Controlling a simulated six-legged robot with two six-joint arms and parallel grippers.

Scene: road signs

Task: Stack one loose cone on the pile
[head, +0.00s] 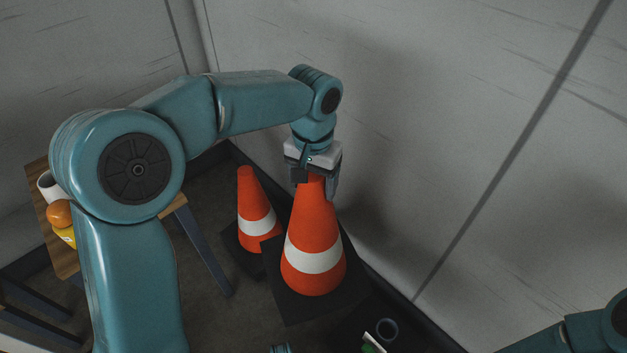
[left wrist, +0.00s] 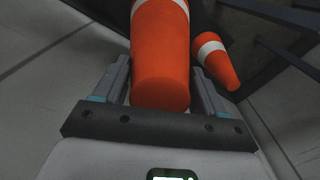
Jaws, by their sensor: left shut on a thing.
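An orange cone (head: 313,225) with one white band and a black square base stands upright in the middle of the head view. My left gripper (head: 315,185) points down and is shut around its top. This cone also fills the middle of the left wrist view (left wrist: 160,65), between the two fingers (left wrist: 160,95). A second orange cone (head: 251,200) stands just left of it, and it also shows in the left wrist view (left wrist: 218,65). The held cone's base partly covers the second one's base. I cannot tell whether the held cone is off the floor.
A wooden table (head: 62,255) at the left holds a white cup (head: 48,187), an orange fruit (head: 59,213) and a yellow thing (head: 67,236). A pale wall (head: 440,120) rises close behind the cones. A small dark ring (head: 387,328) lies near the bottom edge.

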